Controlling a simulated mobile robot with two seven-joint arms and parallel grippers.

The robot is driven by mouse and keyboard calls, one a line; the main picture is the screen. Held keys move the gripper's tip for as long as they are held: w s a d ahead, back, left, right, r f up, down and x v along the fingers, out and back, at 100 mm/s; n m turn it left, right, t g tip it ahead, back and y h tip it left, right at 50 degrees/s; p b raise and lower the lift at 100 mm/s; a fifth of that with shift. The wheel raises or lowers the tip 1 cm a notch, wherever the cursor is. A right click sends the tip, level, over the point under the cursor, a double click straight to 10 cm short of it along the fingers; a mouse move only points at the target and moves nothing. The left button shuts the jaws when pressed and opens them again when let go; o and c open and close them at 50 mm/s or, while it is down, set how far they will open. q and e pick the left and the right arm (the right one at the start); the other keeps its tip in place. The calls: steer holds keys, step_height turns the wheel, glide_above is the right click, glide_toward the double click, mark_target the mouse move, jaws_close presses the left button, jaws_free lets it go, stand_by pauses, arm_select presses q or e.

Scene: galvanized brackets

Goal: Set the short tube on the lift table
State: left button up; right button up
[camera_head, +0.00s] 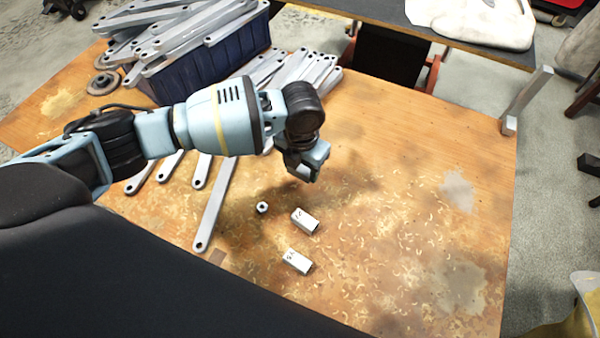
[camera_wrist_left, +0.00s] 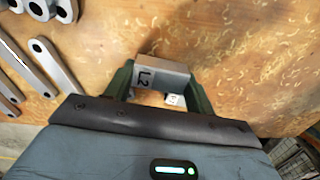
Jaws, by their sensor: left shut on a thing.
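My left gripper (camera_head: 304,172) is above the wooden table, right of the long brackets. In the left wrist view its green fingers (camera_wrist_left: 164,88) are shut on a short grey tube (camera_wrist_left: 160,72) marked "L2". The held tube is hard to make out in the head view. Two similar short tubes lie on the table, one nearer the gripper (camera_head: 305,221) and one closer to me (camera_head: 297,261). The platform at the back (camera_head: 372,10), with red parts beneath it, looks like the lift table. My right gripper is not in view.
A blue crate (camera_head: 240,50) heaped with long galvanized brackets stands at the back left. More brackets (camera_head: 214,210) lie loose beside it. A small nut-like piece (camera_head: 262,207) lies near the tubes. A grey post (camera_head: 528,100) stands at the right corner. The table's right side is clear.

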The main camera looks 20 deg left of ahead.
mark_target(301, 167)
arm_select(q)
step_height(301, 167, up, 3)
steer(key=shift+f+p, duration=0.1)
steer(key=shift+p, duration=0.2)
steer(key=shift+r, duration=0.45)
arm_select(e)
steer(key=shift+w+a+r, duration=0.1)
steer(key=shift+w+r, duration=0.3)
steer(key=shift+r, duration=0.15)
